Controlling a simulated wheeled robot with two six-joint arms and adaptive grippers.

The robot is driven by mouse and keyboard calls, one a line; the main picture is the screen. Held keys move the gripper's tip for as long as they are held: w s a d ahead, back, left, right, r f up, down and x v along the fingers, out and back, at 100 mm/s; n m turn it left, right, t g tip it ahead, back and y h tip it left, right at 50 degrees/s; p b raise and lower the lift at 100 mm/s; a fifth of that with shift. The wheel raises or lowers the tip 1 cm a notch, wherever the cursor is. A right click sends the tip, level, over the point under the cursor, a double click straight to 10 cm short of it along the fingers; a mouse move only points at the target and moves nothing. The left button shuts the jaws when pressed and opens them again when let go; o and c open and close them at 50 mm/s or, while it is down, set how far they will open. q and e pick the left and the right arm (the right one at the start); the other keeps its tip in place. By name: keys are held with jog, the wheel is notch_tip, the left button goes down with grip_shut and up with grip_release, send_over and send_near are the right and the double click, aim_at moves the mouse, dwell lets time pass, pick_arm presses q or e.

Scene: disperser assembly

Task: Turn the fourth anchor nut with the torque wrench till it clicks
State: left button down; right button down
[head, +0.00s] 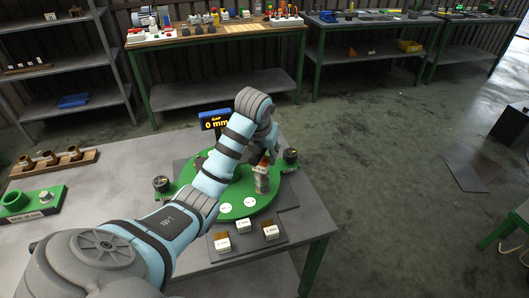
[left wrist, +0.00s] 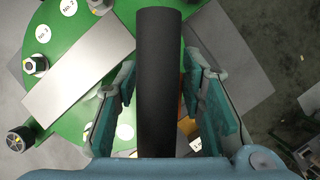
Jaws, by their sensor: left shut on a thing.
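My left gripper (head: 266,150) is over the right part of a round green plate (head: 236,208) on the table. In the left wrist view its jaws (left wrist: 152,88) are shut on a thick black bar, which looks like the torque wrench handle (left wrist: 160,50). The wrench's far end is hidden. A nut on a bolt (left wrist: 36,65) shows on the plate at the upper left, beside a grey bar (left wrist: 75,70). The fourth anchor nut cannot be told apart. A tan and grey upright piece (head: 262,182) stands just below the gripper. My right gripper is out of view.
Black-topped posts stand at the plate's left (head: 161,184) and right (head: 290,157). A display reading 0 mm (head: 215,120) stands behind. Small labelled blocks (head: 244,227) lie in front. A wooden rack (head: 50,162) and a green tray (head: 35,206) are at left.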

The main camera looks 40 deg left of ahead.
aim_at(265, 160)
pick_arm(q)
jog(key=shift+f, duration=0.4)
dwell(0.5)
jog(key=shift+f+b, duration=0.7)
jog(key=shift+f, duration=0.55)
jog(key=m, duration=0.2)
jog(key=m+h, duration=0.1)
jog(key=shift+d+m+h, duration=0.15)
jog(key=shift+m+h, duration=0.15)
jog(key=shift+m, duration=0.1)
jog(key=m, duration=0.2)
jog(key=m+h, duration=0.1)
jog(key=m, duration=0.1)
jog(key=shift+d+h, duration=0.3)
jog(key=m, duration=0.2)
jog(key=m+h, duration=0.1)
jog(key=m, duration=0.1)
jog(key=shift+s+d+h, duration=0.15)
jog(key=shift+d+h, duration=0.05)
jog(key=shift+h, duration=0.1)
jog(key=m, duration=0.1)
jog(key=m+g, duration=0.1)
jog(key=m, duration=0.1)
jog(key=shift+s+d+g+h, duration=0.2)
jog(key=shift+g+h, duration=0.1)
jog(key=shift+h, duration=0.1)
